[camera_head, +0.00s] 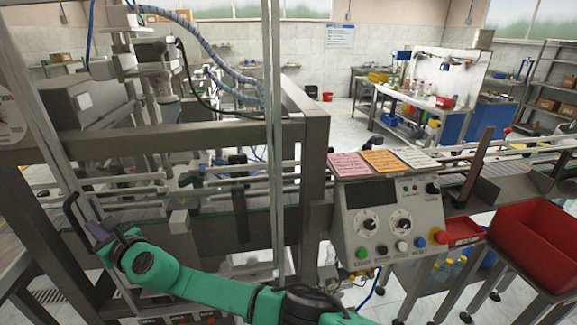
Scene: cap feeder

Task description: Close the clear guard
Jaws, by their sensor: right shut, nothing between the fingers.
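The clear guard is a see-through panel in a thin grey metal frame (274,120), in front of the machine at left and centre. Its left frame bar slants down the left side of the view and carries a black bar handle (72,208). My right arm is green and reaches across from the bottom to the left. My right gripper (96,231) is shut and empty, close beside the handle at its right. I cannot tell whether it touches the handle. My left gripper is not in view. The pane itself is hardly visible.
A control box (392,215) with knobs, coloured buttons and a red stop button stands right of the guard, with paper notes on top. A red bin (535,243) and a small red tray (462,231) are further right. A thick machine post (316,160) stands beside the guard.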

